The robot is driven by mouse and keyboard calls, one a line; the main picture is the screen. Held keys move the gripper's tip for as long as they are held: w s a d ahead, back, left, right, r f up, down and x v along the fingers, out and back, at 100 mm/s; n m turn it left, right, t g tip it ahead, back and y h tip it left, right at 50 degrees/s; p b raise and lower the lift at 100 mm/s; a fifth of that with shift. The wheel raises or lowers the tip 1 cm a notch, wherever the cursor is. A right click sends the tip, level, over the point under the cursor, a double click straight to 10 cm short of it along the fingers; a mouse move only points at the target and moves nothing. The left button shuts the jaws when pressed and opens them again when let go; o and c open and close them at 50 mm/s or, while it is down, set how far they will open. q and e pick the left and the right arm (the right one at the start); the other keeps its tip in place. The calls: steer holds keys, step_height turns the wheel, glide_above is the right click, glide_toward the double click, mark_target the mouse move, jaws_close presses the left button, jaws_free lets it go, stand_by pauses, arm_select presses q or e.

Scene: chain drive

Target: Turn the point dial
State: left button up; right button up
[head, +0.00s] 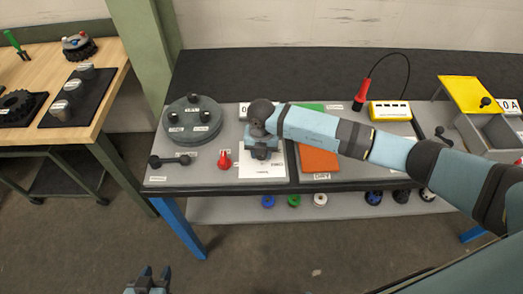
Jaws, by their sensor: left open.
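A round dark green disc (192,120) with several small white labels and a raised hub lies at the left of the grey bench panel. A small red pointer-shaped knob (224,161) sits to its lower right. I cannot tell from the labels which of these is the point dial. My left gripper (150,277) is at the bottom edge, open and empty, well short of the bench. My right gripper (261,150) is over a white sheet (264,172), right of the red knob and apart from it; its fingertips are not clear.
A black bar handle (170,161) lies left of the red knob. An orange plate (319,161), a red-handled corded tool (361,96) and a yellow box (390,111) lie to the right. A yellow-lidded bin (467,95) stands far right. A wooden table (100,53) is at left.

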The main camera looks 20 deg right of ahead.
steer(key=shift+m, duration=0.8)
steer(key=o, duration=0.9)
steer(key=shift+o, duration=0.2)
step_height(320, 180, up, 14)
steer(key=b, duration=0.1)
steer(key=shift+b, duration=0.3)
steer(key=shift+f, duration=0.1)
